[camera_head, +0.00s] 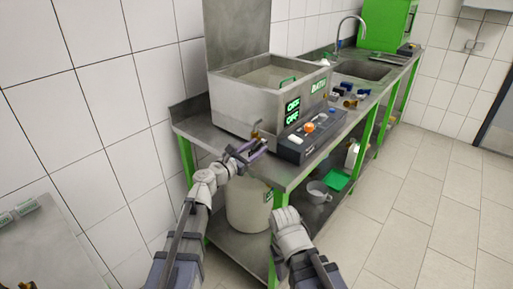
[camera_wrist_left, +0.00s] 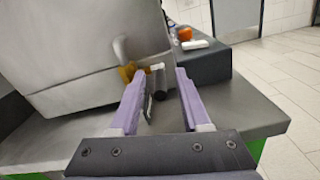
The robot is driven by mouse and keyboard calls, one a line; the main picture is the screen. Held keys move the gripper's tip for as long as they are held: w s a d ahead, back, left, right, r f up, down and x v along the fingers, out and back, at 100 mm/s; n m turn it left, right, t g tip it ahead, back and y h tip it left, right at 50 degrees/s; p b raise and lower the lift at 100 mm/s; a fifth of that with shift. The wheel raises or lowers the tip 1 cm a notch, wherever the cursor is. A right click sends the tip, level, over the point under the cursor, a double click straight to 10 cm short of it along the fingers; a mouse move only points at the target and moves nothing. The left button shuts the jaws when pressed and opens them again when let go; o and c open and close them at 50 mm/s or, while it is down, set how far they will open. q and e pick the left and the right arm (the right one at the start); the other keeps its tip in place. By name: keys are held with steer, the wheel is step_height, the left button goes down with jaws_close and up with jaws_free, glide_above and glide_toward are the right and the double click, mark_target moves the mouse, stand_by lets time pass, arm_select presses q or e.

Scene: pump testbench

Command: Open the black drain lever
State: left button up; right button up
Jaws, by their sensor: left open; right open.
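The bath's brass drain valve (camera_head: 256,127) sticks out low on the front of the steel tank; its brass body also shows in the left wrist view (camera_wrist_left: 127,73). A black, round-ended lever (camera_wrist_left: 157,76) is beside the brass body. My left gripper (camera_head: 259,144) has purple fingers and is open. In the left wrist view its fingers (camera_wrist_left: 160,78) stand apart on either side of the black lever, with no clear contact visible. My right gripper (camera_head: 286,217) is low, in front of the bench; its fingers are hard to make out.
The steel tank (camera_head: 237,99) stands on the bench, with a dark control box (camera_head: 312,133) on its right. A beige bucket (camera_head: 247,205) is on the lower shelf under the bench edge. Small fittings (camera_head: 350,98) lie farther back. The floor (camera_head: 420,195) at right is clear.

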arm_select(q)
steer(key=shift+w+d, duration=0.15)
jaws_close()
stand_by(0.4)
stand_by(1.0)
